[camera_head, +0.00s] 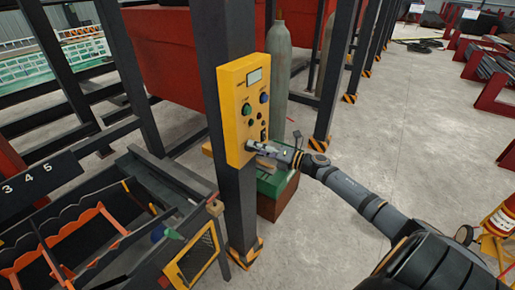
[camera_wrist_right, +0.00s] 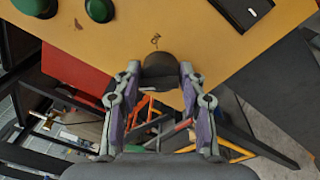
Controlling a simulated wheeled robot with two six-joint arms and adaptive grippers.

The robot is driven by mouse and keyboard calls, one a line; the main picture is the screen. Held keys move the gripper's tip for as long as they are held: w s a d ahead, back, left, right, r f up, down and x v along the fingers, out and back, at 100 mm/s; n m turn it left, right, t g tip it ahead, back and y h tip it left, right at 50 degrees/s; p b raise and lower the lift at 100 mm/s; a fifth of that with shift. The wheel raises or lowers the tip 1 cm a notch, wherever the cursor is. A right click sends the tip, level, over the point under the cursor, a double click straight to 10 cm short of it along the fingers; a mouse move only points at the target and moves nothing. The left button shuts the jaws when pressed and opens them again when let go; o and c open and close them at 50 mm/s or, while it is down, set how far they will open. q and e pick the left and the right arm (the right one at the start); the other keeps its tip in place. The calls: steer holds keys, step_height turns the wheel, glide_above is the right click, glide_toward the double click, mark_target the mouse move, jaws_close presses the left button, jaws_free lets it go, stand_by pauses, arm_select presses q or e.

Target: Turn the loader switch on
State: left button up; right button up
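A yellow control box (camera_head: 239,105) is fixed to a dark upright post, with a small display, several coloured buttons and dark switches on its face. My right gripper (camera_head: 252,146) is at the lower part of this face. In the right wrist view, a dark round knob (camera_wrist_right: 160,72) with a small mark above it lies between the fingertips of my right gripper (camera_wrist_right: 160,78). The fingers are spread to either side of the knob; firm contact does not show. In the head view the gripper hides the knob. My left gripper is not in view.
The dark post (camera_head: 237,205) stands right behind the box. A rack with orange dividers (camera_head: 65,240) is at lower left. A grey gas cylinder (camera_head: 278,75) stands behind the box. The concrete floor (camera_head: 410,130) to the right is mostly clear.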

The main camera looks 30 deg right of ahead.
steer(key=c, duration=0.5)
steer(key=shift+o, duration=0.2)
steer(key=shift+f+m, duration=0.1)
steer(key=shift+m, duration=0.2)
steer(key=m+p, duration=0.1)
steer(key=m, duration=0.5)
steer(key=m+t+p, duration=0.1)
steer(key=m, duration=0.5)
steer(key=m+h+p, duration=0.1)
steer(key=m, duration=0.5)
steer(key=shift+s+a+f+m+t, duration=0.1)
steer(key=shift+a+f+m+t, duration=0.05)
steer(key=shift+f+m+t, duration=0.2)
steer(key=shift+f+h, duration=0.1)
steer(key=shift+h, duration=0.2)
